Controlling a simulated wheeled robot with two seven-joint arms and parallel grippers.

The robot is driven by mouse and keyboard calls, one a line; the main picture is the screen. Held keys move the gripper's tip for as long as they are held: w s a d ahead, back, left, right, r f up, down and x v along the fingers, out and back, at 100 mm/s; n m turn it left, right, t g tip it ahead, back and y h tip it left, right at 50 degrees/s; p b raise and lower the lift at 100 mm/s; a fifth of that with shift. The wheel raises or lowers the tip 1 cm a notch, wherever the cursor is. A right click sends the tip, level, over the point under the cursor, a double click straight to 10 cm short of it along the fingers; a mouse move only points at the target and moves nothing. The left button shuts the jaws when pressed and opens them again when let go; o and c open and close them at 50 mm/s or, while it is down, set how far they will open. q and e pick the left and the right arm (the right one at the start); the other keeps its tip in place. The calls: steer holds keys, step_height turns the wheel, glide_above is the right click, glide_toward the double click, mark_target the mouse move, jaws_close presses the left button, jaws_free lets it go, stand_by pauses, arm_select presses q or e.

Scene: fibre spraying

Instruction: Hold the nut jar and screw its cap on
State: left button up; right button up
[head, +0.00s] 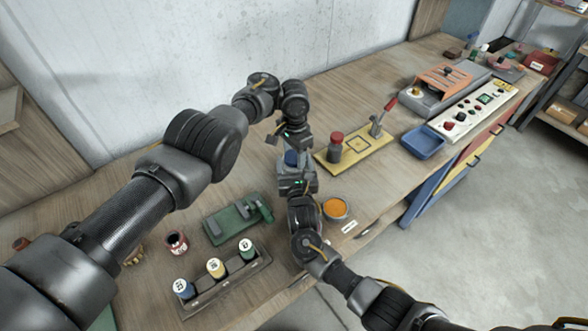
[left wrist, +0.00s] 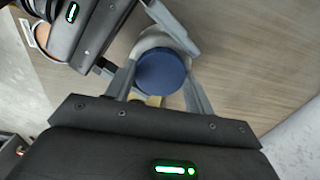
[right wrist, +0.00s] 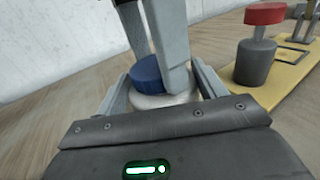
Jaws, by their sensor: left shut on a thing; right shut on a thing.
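The nut jar shows as a pale rounded body in the right wrist view (right wrist: 165,101) and the left wrist view (left wrist: 150,42). Its blue cap (right wrist: 163,76) sits at the jar's mouth and looks slightly tilted; I cannot tell whether its thread is engaged. The cap also shows in the left wrist view (left wrist: 162,73) and, small, in the head view (head: 291,158). My left gripper (left wrist: 160,85) is shut on the cap from above. My right gripper (right wrist: 162,92) is shut around the jar below it. The jar is mostly hidden by the grippers in the head view.
A yellow plate (head: 368,152) with a red-topped post stands right of the jar. An orange-filled bowl (head: 336,208) is near the front edge. A green fixture (head: 225,222) and a rack of spools (head: 228,283) lie at front left. A blue tray (head: 423,142) is farther right.

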arm_select(q)
steer(key=shift+c, duration=0.3)
steer(key=o, duration=1.1)
steer(key=shift+o, duration=0.2)
step_height(320, 180, up, 12)
arm_select(e)
steer(key=o, duration=1.9)
steer(key=shift+o, duration=0.2)
steer(key=shift+s, duration=0.15)
